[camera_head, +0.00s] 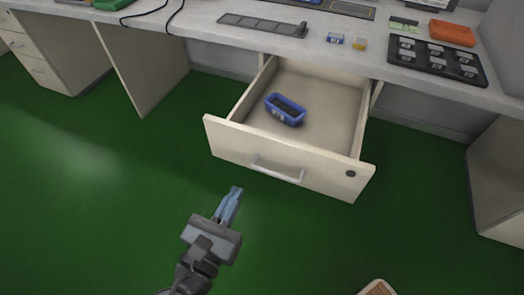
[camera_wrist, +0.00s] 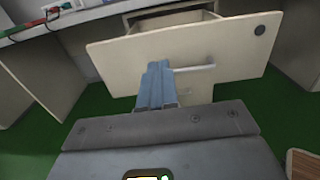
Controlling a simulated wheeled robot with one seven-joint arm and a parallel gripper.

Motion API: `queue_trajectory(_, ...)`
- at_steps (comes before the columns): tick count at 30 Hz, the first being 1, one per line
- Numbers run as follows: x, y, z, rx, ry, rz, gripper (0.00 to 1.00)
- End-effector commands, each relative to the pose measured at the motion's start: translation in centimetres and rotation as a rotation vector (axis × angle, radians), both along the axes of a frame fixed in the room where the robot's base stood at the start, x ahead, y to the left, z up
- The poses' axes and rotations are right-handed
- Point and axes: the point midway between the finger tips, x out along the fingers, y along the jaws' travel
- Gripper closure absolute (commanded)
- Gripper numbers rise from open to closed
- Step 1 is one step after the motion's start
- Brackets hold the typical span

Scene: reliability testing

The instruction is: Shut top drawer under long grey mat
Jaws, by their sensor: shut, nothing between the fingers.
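The top drawer (camera_head: 290,170) is pulled well out from under the desk. Its cream front has a light bar handle (camera_head: 277,170) and a dark round lock at the right. A blue open container (camera_head: 286,109) lies inside it. The long grey mat (camera_head: 262,24) lies on the desk above the drawer. My gripper (camera_head: 235,192) is shut and empty, in front of the drawer front and left of the handle in the head view. In the wrist view the closed fingers (camera_wrist: 156,70) overlap the drawer front (camera_wrist: 185,50); I cannot tell whether they touch it.
The desk top (camera_head: 200,20) holds a black tray (camera_head: 440,72) of small items, an orange box (camera_head: 452,33) and a green-and-white box. Desk side panels stand left and right. Green floor is open around my gripper; a brown object (camera_head: 377,288) lies at the bottom.

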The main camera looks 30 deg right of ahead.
Motion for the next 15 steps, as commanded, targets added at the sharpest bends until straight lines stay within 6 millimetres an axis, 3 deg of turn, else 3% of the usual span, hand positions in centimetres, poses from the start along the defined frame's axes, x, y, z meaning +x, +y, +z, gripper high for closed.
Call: queue_trajectory(15,5.2,-7.4,-0.2,0.004,0.0,-0.003,1.0)
